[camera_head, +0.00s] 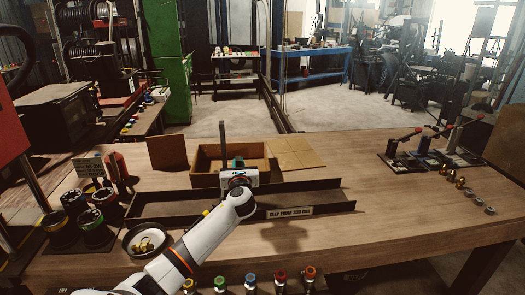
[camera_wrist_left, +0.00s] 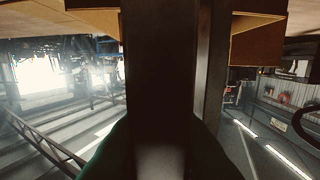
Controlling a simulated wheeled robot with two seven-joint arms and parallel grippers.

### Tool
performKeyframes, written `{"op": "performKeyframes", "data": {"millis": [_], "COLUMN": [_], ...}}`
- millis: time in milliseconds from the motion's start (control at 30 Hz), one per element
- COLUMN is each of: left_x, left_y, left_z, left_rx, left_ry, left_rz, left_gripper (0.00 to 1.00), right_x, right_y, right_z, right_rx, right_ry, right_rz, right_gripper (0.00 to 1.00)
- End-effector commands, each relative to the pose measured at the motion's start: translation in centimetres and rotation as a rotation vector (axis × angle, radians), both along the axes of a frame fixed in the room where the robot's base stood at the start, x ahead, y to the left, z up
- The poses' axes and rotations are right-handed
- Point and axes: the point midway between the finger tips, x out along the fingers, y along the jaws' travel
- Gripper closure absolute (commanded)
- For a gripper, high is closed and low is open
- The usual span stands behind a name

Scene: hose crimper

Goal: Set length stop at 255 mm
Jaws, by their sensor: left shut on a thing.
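My left gripper (camera_head: 238,163) is over the long dark trough (camera_head: 170,208) on the bench, in front of the open wooden box. It is shut; its fingertips are mostly hidden behind my wrist. A length stop or scale mark cannot be made out. My right gripper is not in view.
A label (camera_head: 290,212) is on the trough's front wall. The wooden box (camera_head: 205,178) is behind it. Dark spools (camera_head: 65,232) and a round dish (camera_head: 148,240) lie at left. Red-handled tools (camera_head: 405,148) stand at right. The bench (camera_head: 375,215) is clear right of the trough.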

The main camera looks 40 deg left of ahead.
Motion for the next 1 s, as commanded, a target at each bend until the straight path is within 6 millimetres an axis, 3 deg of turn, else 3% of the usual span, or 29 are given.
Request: {"op": "performKeyframes", "data": {"millis": [100, 300, 733, 767, 867, 1000], "left_x": [-1.8, -3.3, -3.6, -3.6, -3.6, -3.6], "left_y": [1.6, 2.9, 3.1, 3.1, 3.1, 3.1], "left_z": [0.3, 0.1, -0.1, -0.1, -0.1, -0.1], "left_rx": [0.006, 0.003, 0.002, 0.002, 0.002, 0.002], "left_ry": [0.005, 0.002, -0.001, -0.001, -0.001, -0.001], "left_rz": [0.001, 0.001, -0.001, -0.001, -0.001, -0.001], "left_gripper": [1.0, 1.0, 1.0, 0.84, 0.68, 0.64], "right_x": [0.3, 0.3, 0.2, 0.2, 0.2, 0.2], "right_y": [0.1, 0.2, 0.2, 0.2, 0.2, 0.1], "right_z": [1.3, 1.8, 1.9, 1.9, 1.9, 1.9], "right_rx": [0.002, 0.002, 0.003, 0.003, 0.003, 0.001], "right_ry": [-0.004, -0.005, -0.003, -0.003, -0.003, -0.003], "right_rz": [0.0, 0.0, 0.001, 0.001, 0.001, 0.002], "right_gripper": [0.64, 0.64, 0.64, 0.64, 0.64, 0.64]}}
